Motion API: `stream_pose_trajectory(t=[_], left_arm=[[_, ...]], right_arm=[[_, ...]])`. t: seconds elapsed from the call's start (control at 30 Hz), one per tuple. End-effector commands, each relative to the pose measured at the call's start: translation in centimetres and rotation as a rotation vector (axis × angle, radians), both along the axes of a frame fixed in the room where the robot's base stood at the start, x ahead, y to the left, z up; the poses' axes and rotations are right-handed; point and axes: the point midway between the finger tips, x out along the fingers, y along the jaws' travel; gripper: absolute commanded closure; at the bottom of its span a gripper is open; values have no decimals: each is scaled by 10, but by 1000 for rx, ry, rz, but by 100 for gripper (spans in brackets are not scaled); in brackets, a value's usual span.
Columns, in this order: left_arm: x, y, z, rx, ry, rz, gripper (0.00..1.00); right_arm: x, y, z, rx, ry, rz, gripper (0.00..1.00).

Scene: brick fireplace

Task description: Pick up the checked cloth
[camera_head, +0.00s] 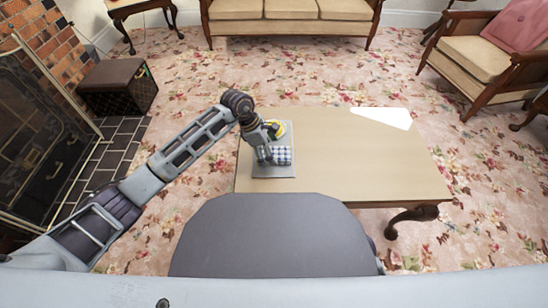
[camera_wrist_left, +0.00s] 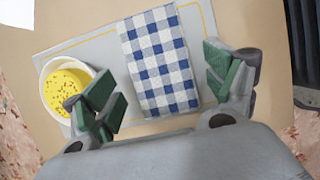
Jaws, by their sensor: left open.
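The blue-and-white checked cloth (camera_wrist_left: 160,60) lies flat on a grey mat with a thin yellow border line (camera_wrist_left: 100,45) in the left wrist view. My left gripper (camera_wrist_left: 168,92) is open, with one green-padded finger on each side of the cloth's near part. In the head view the left gripper (camera_head: 267,158) is over the mat (camera_head: 275,172). I cannot tell its exact height. My right gripper is not in view.
A white bowl with yellow speckled contents (camera_wrist_left: 66,88) stands on the mat's left, close to the left finger. The wooden table (camera_head: 345,160) is mostly clear, with a bright white patch (camera_head: 382,117) at its far right. A dark box (camera_head: 118,87) stands left.

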Motion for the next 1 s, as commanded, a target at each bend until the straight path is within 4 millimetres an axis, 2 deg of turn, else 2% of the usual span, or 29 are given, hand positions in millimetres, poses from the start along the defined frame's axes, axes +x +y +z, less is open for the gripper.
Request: stream_pose_trajectory(t=[0.03,0.2,0.73,1.0], left_arm=[[-1,-2,-7,0,2,-1,14],[-1,-7,-15,-1,1,0,14],[0,-7,-16,0,0,0,14],[0,-7,-16,0,0,0,49]], right_arm=[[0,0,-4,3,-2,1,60],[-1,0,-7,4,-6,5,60],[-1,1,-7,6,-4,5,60],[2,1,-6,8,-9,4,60]])
